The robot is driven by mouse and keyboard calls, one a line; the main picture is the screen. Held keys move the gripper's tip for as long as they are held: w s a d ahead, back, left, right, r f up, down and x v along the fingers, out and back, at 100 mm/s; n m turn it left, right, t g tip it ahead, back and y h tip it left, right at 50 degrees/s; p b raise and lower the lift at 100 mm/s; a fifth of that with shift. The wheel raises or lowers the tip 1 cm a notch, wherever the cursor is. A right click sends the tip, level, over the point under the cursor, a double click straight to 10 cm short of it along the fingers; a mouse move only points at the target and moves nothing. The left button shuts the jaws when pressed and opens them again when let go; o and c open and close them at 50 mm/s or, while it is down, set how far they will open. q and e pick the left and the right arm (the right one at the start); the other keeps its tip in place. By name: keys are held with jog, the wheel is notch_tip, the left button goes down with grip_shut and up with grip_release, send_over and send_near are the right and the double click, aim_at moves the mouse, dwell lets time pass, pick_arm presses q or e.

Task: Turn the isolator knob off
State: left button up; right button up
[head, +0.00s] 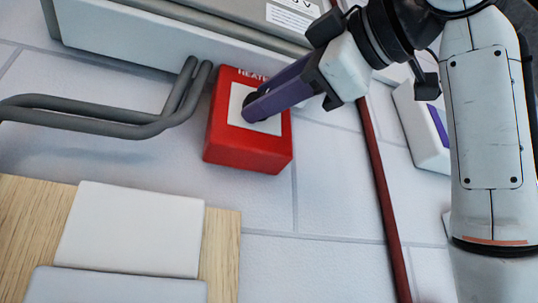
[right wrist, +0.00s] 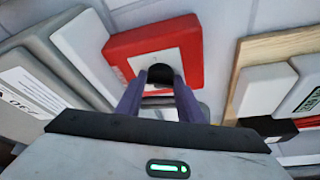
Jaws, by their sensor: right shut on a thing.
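The isolator is a red box (head: 248,152) on the tiled wall, with a white face plate and lettering along its top edge that is partly hidden. The box also shows in the right wrist view (right wrist: 197,50). My right gripper (head: 251,108) reaches in from the upper right, with its purple fingers at the plate. In the right wrist view the black knob (right wrist: 160,73) sits between the two fingertips, and the gripper is shut on it. The fingers hide most of the knob in the head view. My left gripper is not in view.
Grey pipes (head: 100,120) run just left of the red box. A large grey casing (head: 180,40) is above. A dark red pipe (head: 382,200) runs down the wall to the right. A wooden board (head: 222,250) with white panels is at lower left.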

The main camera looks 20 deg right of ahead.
jog(key=shift+r+n+g+p, duration=0.15)
jog(key=shift+n+g+p, duration=0.5)
jog(key=shift+n, duration=1.55)
jog(key=shift+g, duration=0.25)
jog(key=o, duration=1)
jog(key=shift+o, duration=0.2)
jog(key=shift+s, duration=0.1)
jog(key=b+v, duration=0.2)
jog(key=v, duration=0.8)
jog(key=shift+s, duration=0.1)
